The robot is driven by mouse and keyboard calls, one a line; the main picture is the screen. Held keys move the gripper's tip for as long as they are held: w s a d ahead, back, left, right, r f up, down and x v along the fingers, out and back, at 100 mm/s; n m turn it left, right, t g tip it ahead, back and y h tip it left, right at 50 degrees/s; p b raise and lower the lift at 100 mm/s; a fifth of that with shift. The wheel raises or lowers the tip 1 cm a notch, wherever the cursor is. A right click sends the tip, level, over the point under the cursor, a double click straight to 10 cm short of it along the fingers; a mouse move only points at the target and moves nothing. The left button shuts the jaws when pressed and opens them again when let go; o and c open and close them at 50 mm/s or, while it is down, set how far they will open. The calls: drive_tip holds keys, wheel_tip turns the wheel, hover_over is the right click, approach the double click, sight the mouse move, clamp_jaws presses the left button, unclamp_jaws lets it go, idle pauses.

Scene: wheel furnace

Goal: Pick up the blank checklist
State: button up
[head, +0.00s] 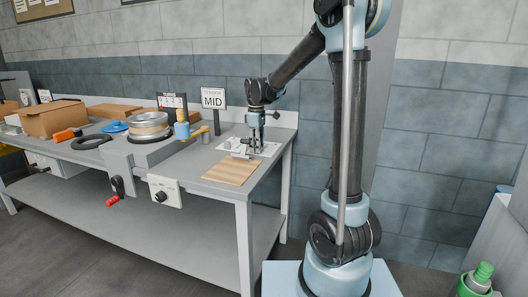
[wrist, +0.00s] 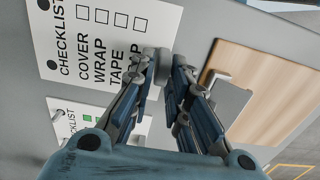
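The blank checklist (wrist: 122,46) is a white sheet with a heading, several task words and empty boxes. It fills the upper left of the wrist view, seen sideways, with two dark dots along its left edge. In the head view my gripper (head: 256,151) points down over the white sheets at the right end of the bench. In the wrist view the fingertips (wrist: 165,65) overlap the sheet near its right edge and hide some of its lettering. The fingers sit close together at the tips. Whether they grip the sheet is unclear.
A second checklist (wrist: 75,112) with a green box lies beside it. A wooden board (head: 231,171) lies at the front right of the bench (head: 233,190), with a grey metal piece (wrist: 228,101) by its edge. A MID sign (head: 213,98) and wheel (head: 149,125) stand left.

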drive_tip(key=shift+f, duration=0.5)
clamp_jaws()
drive_tip(key=shift+r, duration=0.1)
